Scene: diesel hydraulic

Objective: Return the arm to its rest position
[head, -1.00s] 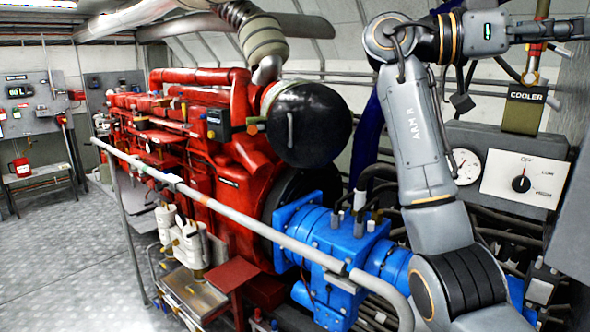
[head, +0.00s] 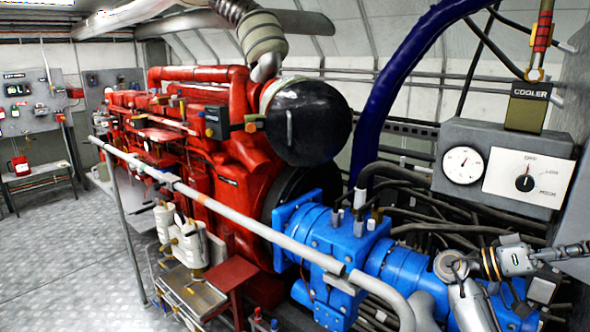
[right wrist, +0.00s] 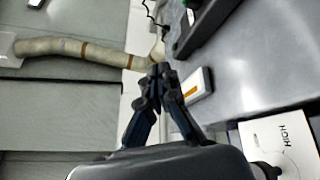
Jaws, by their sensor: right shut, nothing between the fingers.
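My right arm (head: 473,300) is low at the bottom right of the head view, its forearm running toward the right edge. In the right wrist view my right gripper (right wrist: 158,84) has its dark fingers together at the tips with nothing between them. Its tips are apart from the white dial plate (right wrist: 283,145), which shows the word HIGH. In the head view that dial plate (head: 545,175) with a black knob (head: 524,183) is above the arm. My left gripper is not in view.
A round gauge (head: 463,165) sits left of the dial plate, and a tag marked COOLER (head: 527,106) hangs above. A blue pump housing (head: 330,238), a grey handrail (head: 240,215) and dark hoses (head: 440,215) are left of the arm. Floor (head: 80,240) is clear at left.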

